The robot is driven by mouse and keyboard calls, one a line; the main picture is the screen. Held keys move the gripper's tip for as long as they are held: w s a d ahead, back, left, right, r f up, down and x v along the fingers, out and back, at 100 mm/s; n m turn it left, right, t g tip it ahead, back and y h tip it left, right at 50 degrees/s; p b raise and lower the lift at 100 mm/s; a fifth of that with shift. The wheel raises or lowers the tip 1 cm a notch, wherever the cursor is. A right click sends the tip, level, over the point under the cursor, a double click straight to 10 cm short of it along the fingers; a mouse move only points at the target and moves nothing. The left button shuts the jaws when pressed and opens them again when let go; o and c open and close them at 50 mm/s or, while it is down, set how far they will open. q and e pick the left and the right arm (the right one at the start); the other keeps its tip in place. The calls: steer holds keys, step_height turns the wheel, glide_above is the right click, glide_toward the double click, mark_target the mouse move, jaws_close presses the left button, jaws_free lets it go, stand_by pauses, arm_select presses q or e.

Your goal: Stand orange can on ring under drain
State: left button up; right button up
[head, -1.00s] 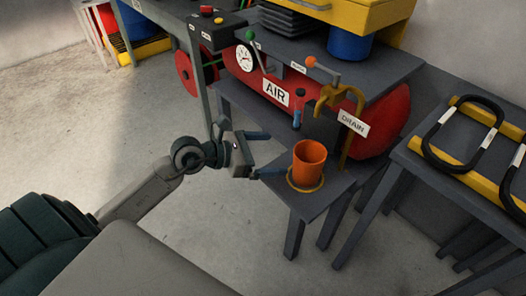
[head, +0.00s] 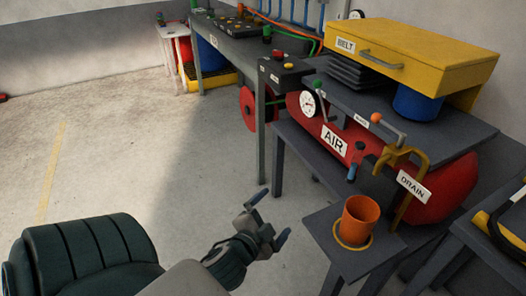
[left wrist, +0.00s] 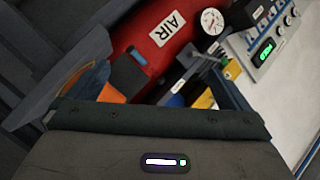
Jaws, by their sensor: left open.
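The orange can (head: 360,221) stands upright and open-topped on the yellow ring (head: 340,240), on a small grey stand. The ring shows around its base. The brass drain pipe (head: 403,160) with the DRAIN label rises behind and to the right of the can; I cannot tell if its outlet is directly over the can. My left gripper (head: 270,217) is open and empty, left of the can and apart from it. In the left wrist view, part of the can (left wrist: 111,95) shows beside one finger, its rest hidden by my wrist. My right gripper is not in view.
The red air tank (head: 310,127) with a gauge lies behind the stand (head: 345,266). A yellow BELT drawer unit (head: 430,60) and blue bucket (head: 418,105) stand above it. A grey table (head: 510,240) is at right. The floor at left is clear.

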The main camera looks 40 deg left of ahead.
arm_select(q)
steer(key=s+d+f+n+g+h, duration=0.4)
steer(key=s+d+f+n+g, duration=0.2)
steer(key=s+f, duration=0.6)
steer(key=shift+d+f+n+g, duration=0.2)
steer(key=shift+d+n+g, duration=0.1)
steer(key=shift+d+g, duration=0.9)
steer(key=shift+a, duration=0.1)
steer(key=shift+c, duration=0.4)
